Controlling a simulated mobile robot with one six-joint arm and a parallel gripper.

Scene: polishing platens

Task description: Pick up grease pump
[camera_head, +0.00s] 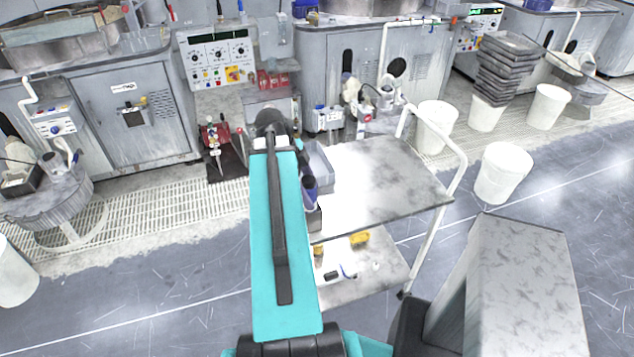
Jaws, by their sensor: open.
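I cannot pick out the grease pump for sure. A red device with upright levers (217,136) stands on a dark base on the floor, left of my arm, in front of the control panel. My turquoise arm rises through the middle of the view and bends at a dark joint near the cart's left end. My gripper is not visible; the arm hides what lies beyond it.
A grey two-shelf cart (385,185) stands right of my arm. Its lower shelf (378,282) holds a yellow item (359,238) and small parts. A white bucket (502,172) stands right of it. Grey polishing machines (125,115) line the back. Open floor (130,295) lies at lower left.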

